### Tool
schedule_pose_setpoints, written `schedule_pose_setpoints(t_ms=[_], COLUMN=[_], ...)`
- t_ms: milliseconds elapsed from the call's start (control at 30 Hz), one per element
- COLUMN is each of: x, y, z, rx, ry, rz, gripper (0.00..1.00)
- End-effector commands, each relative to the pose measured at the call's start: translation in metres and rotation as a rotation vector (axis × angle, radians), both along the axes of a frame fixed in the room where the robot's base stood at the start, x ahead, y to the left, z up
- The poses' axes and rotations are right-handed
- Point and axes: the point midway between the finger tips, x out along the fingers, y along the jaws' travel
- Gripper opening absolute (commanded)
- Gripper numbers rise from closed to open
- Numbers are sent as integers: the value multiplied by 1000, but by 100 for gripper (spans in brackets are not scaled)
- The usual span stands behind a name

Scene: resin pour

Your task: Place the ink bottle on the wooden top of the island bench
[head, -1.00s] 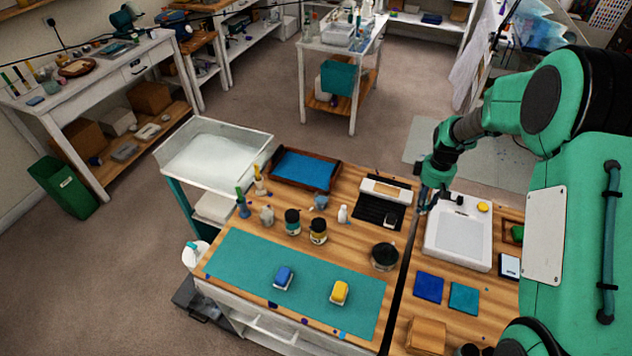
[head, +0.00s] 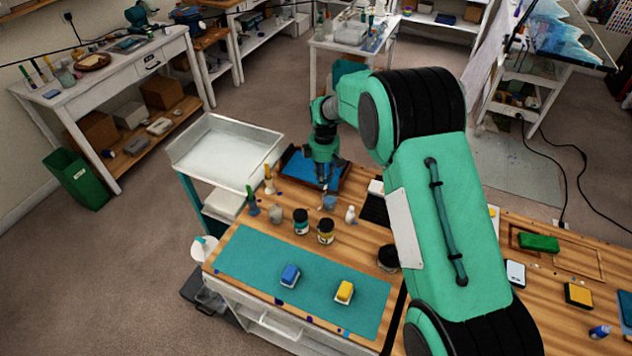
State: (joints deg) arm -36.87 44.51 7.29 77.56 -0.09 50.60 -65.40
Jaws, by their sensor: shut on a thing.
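My gripper (head: 325,190) points down over the wooden top (head: 355,240) of the near bench, by the front edge of the blue-lined tray. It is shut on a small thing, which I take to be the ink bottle. The held thing is too small and dark at the fingertips to make out. I cannot tell whether it touches the wood. A small blue cup (head: 329,202) stands right at the fingertips in this view.
A dark-framed tray (head: 300,170) lies behind, and a small white bottle (head: 350,214) stands to the right. My arm hides the bench's middle right. Bare wood shows between jars and mat.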

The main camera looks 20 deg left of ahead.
Motion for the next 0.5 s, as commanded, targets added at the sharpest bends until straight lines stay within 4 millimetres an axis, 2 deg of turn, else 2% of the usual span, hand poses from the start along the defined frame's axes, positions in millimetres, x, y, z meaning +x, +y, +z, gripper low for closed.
schedule_pose_setpoints(t_ms=[33, 100, 200, 333, 500], x=[-6, -13, -18, -22, -23], y=[14, 29, 43, 52, 52], z=[-1, 0, 0, 0, 0], rx=[-1, -1, 0, 0, 0], ry=[1, 1, 0, 0, 0], rz=[23, 47, 71, 86, 88], gripper=[0, 0, 0, 0, 0])
